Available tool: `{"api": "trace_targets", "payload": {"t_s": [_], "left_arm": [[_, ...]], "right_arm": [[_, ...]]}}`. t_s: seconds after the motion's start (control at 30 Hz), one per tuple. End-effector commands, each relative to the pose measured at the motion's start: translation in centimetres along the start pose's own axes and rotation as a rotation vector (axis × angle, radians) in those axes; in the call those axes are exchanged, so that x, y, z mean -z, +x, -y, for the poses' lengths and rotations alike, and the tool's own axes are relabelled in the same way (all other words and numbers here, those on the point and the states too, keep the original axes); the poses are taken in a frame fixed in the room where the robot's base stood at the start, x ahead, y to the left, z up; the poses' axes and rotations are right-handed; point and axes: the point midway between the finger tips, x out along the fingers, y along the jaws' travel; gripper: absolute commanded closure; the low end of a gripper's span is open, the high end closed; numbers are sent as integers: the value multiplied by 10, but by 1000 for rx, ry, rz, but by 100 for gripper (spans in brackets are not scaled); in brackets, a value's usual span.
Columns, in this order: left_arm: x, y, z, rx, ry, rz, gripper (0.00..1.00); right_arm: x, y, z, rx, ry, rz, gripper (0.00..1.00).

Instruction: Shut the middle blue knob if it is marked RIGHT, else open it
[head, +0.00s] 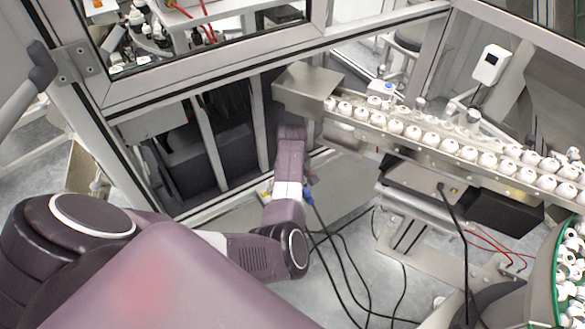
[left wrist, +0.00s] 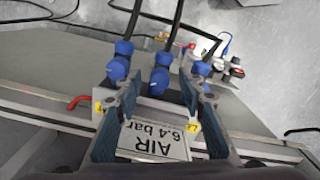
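Three blue knobs stand in a row in the left wrist view: a left one (left wrist: 118,68), the middle blue knob (left wrist: 159,80) and a right one (left wrist: 202,68). Black hoses lead away behind them. I can read no RIGHT mark on the middle knob, and its open or shut setting is unclear. My left gripper (left wrist: 160,102) is open, its fingers apart on either side of the middle knob with nothing visibly gripped. In the head view my left arm reaches forward, but its gripper is hidden. My right gripper is not in view.
A plate reading AIR 6.4 bar (left wrist: 155,140) shows between the fingers, with small yellow tags beside it. A red handle (left wrist: 78,102) is at the left. In the head view a conveyor (head: 440,152) carries many white caps, and black cables (head: 335,265) hang near my arm.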

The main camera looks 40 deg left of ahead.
Motion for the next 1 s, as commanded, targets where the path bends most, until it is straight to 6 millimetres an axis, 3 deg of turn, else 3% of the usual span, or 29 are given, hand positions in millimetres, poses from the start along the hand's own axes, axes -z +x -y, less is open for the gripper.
{"api": "trace_targets", "payload": {"t_s": [0.1, 0.43, 0.73, 1.0], "left_arm": [[0, 0, 0, 0, 0, 0, 66], [0, 0, 0, 0, 0, -1, 100], [1, -2, 0, 1, 38, -2, 100], [2, -4, 1, 3, 195, -4, 100]], "right_arm": [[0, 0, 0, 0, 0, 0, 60], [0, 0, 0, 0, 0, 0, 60], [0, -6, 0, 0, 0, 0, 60], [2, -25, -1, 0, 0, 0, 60]]}}
